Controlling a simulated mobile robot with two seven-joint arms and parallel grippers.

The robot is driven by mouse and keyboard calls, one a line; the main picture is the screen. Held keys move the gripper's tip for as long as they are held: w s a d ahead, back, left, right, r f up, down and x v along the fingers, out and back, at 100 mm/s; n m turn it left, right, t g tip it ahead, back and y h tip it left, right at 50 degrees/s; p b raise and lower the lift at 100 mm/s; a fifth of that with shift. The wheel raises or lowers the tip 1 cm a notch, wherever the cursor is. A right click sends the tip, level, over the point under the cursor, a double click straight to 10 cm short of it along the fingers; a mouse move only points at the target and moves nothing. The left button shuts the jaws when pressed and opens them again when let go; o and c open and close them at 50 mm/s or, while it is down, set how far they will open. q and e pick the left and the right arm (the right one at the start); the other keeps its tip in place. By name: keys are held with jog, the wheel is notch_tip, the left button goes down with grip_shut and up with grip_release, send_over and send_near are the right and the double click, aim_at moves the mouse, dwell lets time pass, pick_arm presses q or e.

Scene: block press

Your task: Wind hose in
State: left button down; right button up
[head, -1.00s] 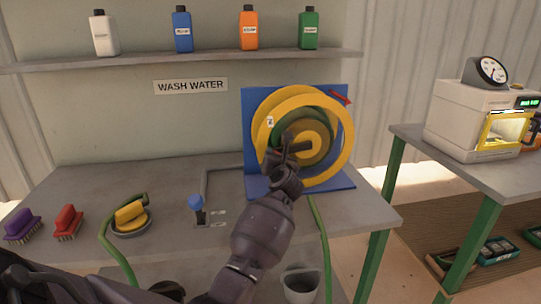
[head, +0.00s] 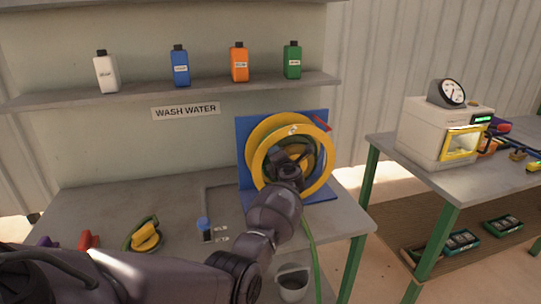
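The hose reel, with a yellow wheel (head: 260,167) on a blue stand (head: 243,150), stands at the back right of the wash table. A white tag (head: 293,130) is at the top of its rim. The green hose (head: 309,240) hangs from the reel over the table's front edge. My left gripper (head: 289,160) is in front of the reel's middle, at the crank area. The crank handle and the fingers are too dark and overlapped to tell whether it is gripped. My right gripper is out of view.
A blue-topped valve (head: 204,228) is left of the reel. A grey bucket (head: 292,284) stands below. The right table holds a white gauge-topped machine (head: 425,130).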

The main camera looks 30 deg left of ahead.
aim_at(280, 146)
pick_arm(q)
jog(key=shift+w+d+r+m+p, duration=0.2)
jog(key=shift+r+m+p, duration=0.1)
jog(key=shift+r, duration=0.1)
jog(key=shift+w+d+r+m+p, duration=0.15)
jog(key=shift+w+r+m+p, duration=0.1)
jog(key=shift+r+m, duration=0.1)
jog(key=shift+w+d+r+m+p, duration=0.25)
jog(key=shift+w+d+m+p, duration=0.1)
jog(key=shift+m+p, duration=0.2)
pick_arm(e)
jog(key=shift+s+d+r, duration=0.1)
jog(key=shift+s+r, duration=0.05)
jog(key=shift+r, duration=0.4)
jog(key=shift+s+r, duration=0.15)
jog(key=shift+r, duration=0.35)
pick_arm(q)
jog(key=c, duration=0.7)
grip_release()
jog(key=shift+w, duration=0.1)
jog(key=shift+o, duration=0.2)
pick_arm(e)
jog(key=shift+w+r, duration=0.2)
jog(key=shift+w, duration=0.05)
pick_arm(q)
jog(key=shift+d, duration=0.1)
